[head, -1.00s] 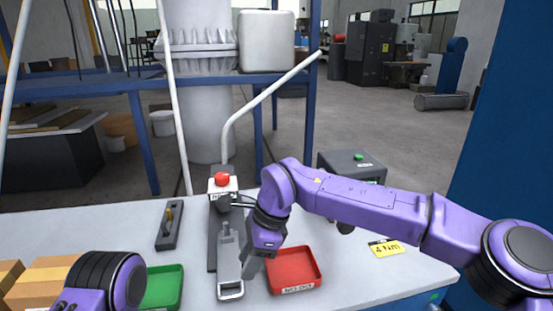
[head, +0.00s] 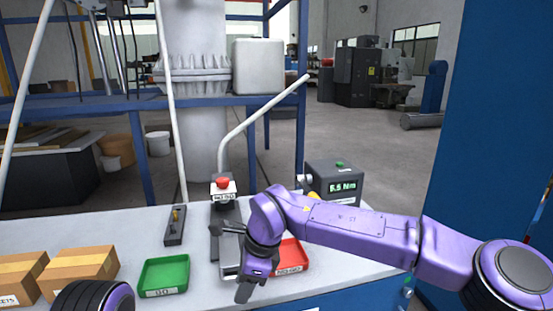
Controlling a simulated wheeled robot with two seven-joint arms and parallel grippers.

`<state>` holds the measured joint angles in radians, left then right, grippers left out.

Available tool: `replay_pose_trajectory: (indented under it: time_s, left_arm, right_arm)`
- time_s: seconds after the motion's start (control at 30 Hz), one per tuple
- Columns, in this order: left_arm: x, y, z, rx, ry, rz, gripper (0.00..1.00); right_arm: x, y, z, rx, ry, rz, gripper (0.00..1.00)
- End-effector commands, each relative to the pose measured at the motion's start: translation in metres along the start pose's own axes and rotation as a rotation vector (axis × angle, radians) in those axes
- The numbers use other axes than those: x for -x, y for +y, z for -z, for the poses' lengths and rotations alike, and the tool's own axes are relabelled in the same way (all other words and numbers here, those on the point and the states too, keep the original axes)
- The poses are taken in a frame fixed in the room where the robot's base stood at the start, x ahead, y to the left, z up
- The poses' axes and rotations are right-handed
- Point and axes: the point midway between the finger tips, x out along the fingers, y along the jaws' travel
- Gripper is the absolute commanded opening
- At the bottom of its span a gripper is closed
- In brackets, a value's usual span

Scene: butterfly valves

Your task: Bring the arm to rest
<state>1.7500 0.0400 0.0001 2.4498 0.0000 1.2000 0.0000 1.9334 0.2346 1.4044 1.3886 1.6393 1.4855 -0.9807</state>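My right arm, purple, comes in from the right. Its gripper (head: 243,291) points down over the front edge of the table, in front of the grey fixture (head: 229,262) and left of the red tray (head: 291,257). I see nothing held in it, but the angle does not show whether the fingers are apart. The gripper and wrist hide parts of the fixture and the tray. Of my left arm only a dark joint shows at the bottom left; its gripper is out of view.
A green tray (head: 164,275) and cardboard boxes (head: 80,270) stand at left. A dark meter (head: 335,181) reading about 5.5 Nm stands right, partly behind my arm.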

Motion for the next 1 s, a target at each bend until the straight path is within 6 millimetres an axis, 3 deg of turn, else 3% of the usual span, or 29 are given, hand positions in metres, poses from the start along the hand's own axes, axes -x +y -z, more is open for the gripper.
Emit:
replay_pose_trajectory:
  time_s: [0.27,0.43,0.53,0.63,0.7,0.77,0.9,1.0]
  left_arm:
    - [0.000,0.000,0.000,0.000,0.000,0.000,0.75]
    - [0.000,0.000,0.000,0.000,0.000,0.000,0.75]
    - [0.000,0.000,0.000,0.000,0.000,0.000,0.75]
    - [0.000,0.000,0.000,0.000,0.000,0.000,0.75]
    - [0.000,0.000,0.000,0.000,0.000,0.000,0.75]
    - [0.000,0.000,0.000,0.000,0.000,0.000,0.75]
    - [0.000,0.000,0.000,0.000,0.000,0.000,0.75]
    - [0.000,0.000,0.000,0.000,0.000,0.000,0.75]
  right_arm:
    - [-0.061,-0.003,0.054,-0.016,0.247,0.197,0.38]
    - [-0.118,0.011,0.111,0.070,0.432,0.326,0.38]
    - [-0.160,0.035,0.159,0.189,0.542,0.389,0.38]
    - [-0.202,0.082,0.219,0.374,0.621,0.408,0.38]
    - [-0.224,0.125,0.262,0.510,0.644,0.375,0.38]
    - [-0.235,0.166,0.297,0.617,0.646,0.320,0.38]
    - [-0.234,0.260,0.368,0.816,0.636,0.135,0.38]
    - [-0.220,0.306,0.406,0.898,0.648,0.009,0.38]
